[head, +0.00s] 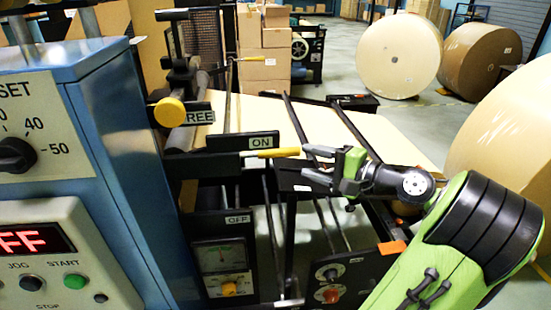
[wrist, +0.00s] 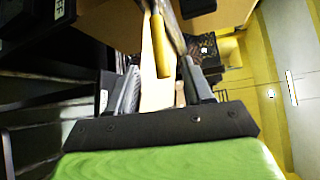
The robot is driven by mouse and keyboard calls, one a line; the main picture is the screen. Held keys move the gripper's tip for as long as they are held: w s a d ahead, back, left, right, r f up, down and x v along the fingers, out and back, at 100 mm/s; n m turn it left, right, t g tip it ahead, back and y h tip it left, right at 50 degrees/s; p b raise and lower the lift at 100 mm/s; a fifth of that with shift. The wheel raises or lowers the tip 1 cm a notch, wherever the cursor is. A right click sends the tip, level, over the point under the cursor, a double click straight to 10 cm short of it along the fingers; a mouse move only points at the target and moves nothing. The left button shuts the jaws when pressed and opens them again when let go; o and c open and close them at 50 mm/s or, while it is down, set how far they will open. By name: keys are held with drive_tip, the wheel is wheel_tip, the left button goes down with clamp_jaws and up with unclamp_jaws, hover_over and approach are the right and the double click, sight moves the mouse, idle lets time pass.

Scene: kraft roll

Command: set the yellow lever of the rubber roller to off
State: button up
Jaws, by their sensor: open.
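The lever's yellow handle (head: 272,153) sticks out roughly level from a dark arm, just below the ON label (head: 262,142). The OFF label (head: 238,219) is lower on the same machine. My gripper (head: 308,161) is open at the right end of the handle, its fingers pointing left. In the wrist view the yellow handle (wrist: 162,45) reaches down to the gap between the open fingers (wrist: 160,70). I cannot tell whether they touch it.
A yellow knob (head: 170,112) beside a partly hidden label ending in REE is above left. A dial panel (head: 222,262) and a dark box with knobs (head: 335,278) are below. Brown paper web (head: 385,145) runs behind. Large paper rolls (head: 400,55) stand at the back right.

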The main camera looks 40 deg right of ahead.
sight(284, 154)
drive_tip(key=b+x, duration=0.1)
drive_tip(key=x, duration=0.9)
drive_tip(key=shift+w, duration=0.15)
clamp_jaws()
